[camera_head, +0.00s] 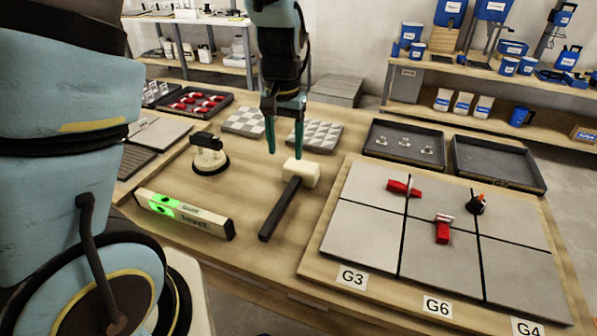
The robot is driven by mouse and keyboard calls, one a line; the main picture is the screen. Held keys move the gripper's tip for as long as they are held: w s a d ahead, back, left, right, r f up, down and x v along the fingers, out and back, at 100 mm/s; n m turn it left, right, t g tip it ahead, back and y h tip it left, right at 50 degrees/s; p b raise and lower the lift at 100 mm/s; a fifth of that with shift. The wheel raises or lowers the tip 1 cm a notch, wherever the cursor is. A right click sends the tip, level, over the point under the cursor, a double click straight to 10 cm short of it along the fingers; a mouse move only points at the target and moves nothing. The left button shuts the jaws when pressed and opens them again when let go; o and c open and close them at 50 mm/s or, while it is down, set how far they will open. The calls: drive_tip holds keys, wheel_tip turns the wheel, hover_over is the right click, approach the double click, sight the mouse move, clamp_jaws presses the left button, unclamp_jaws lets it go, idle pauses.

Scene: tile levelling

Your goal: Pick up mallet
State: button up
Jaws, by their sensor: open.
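The mallet has a pale cream head (301,172) and a dark handle (279,209). It lies on the wooden workbench (235,195), with the handle pointing toward the front of the bench. My gripper (286,148) hangs above and slightly behind the mallet head, with its teal fingers pointing down. The fingers are apart and nothing is between them. The exact height of the fingertips above the mallet is hard to tell from this one view.
A spirit level (186,214) and a round suction-cup tool (209,157) lie left of the mallet. A board of grey tiles (365,237) with red wedges (442,229) is on the right. Dark trays (497,163) and sample tiles (243,122) stand behind.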

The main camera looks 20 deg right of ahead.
drive_tip(key=d, duration=0.1)
hover_over(290, 188)
drive_tip(key=f, duration=0.5)
drive_tip(key=shift+w+d, duration=0.15)
drive_tip(key=shift+d, duration=0.2)
drive_tip(key=f, duration=0.1)
drive_tip(key=f+p, duration=0.1)
drive_tip(key=f, duration=0.1)
drive_tip(key=f+p, duration=0.1)
drive_tip(key=f, duration=0.1)
drive_tip(key=shift+a, duration=0.35)
drive_tip(key=shift+f, duration=0.5)
drive_tip(key=shift+c, duration=0.4)
clamp_jaws()
